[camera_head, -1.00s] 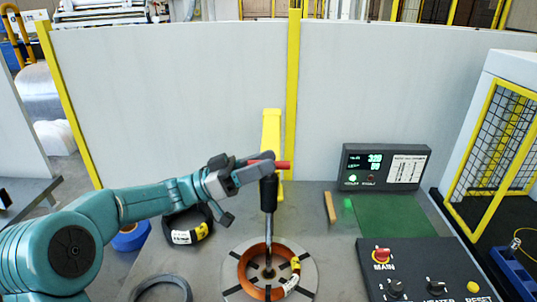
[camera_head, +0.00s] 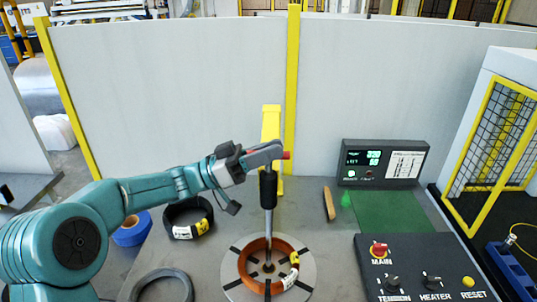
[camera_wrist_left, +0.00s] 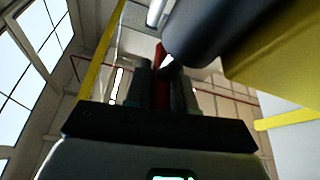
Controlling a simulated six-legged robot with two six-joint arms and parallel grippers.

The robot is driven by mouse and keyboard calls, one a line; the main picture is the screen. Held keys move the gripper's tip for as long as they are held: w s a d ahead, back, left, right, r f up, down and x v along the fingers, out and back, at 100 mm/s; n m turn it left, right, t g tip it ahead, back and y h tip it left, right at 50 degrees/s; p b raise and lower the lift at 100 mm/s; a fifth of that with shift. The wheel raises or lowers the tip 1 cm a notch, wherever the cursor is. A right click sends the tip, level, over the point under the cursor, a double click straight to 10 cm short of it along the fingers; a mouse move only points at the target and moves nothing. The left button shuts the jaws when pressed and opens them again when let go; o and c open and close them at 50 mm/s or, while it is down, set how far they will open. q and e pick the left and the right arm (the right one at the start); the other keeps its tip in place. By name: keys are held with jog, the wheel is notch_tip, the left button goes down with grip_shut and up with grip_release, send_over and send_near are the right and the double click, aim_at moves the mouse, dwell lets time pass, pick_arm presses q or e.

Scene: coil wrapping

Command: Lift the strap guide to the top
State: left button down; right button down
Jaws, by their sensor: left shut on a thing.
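The strap guide appears to be the upright piece in the middle of the head view, with a black sleeve (camera_head: 268,188) on a steel rod and a red handle end (camera_head: 286,155) at its top. The rod reaches down to the middle of a copper-coloured coil (camera_head: 246,270), which lies on a round slotted turntable (camera_head: 308,268). My left gripper (camera_head: 268,153) is shut on the red handle, whose tip shows beyond the fingers. In the left wrist view the red handle (camera_wrist_left: 161,85) shows between dark fingers. My right gripper is not in view.
A yellow post (camera_head: 270,125) stands close behind the handle. A dark coil (camera_head: 175,212), a blue roll (camera_head: 131,232) and a grey ring (camera_head: 147,281) lie at left. A display box (camera_head: 360,180), green mat (camera_head: 392,213) and control panel (camera_head: 410,262) are at right.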

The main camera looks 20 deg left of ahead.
pick_arm(q)
notch_tip(320, 180, up, 21)
jog(key=p, duration=0.9)
jog(key=shift+a, duration=0.1)
jog(key=c, duration=1.1)
grip_release()
jog(key=shift+o, duration=0.2)
jog(key=shift+f, duration=0.1)
jog(key=b+v, duration=0.5)
jog(key=v, duration=1.1)
